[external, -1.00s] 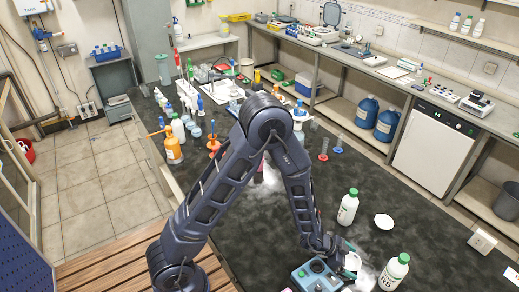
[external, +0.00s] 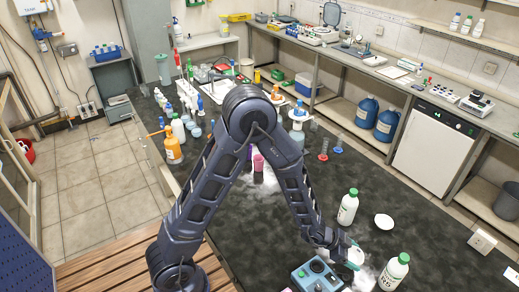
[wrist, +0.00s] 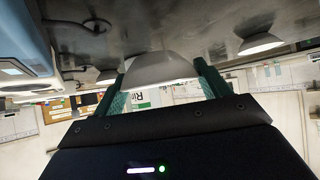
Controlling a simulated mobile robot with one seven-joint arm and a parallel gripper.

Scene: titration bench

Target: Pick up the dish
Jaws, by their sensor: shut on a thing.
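A white dish (wrist: 160,70) is between the two green fingers of my gripper (wrist: 160,88) in the wrist view, with a finger against each side. My gripper is shut on it. In the external view the held dish (external: 356,257) is small and partly covered by my gripper (external: 348,252), near the front right of the dark bench. I cannot tell how far it is above the bench top. A second white dish (external: 384,221) lies on the bench behind and to the right; it also shows at the right of the wrist view (wrist: 260,42).
A white bottle with a green cap (external: 348,208) stands behind my gripper, and another (external: 393,272) stands to its right. A blue-grey instrument (external: 316,276) is close on the left. White powder-like patches mark the bench. The bench to the left of the first bottle is mostly clear.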

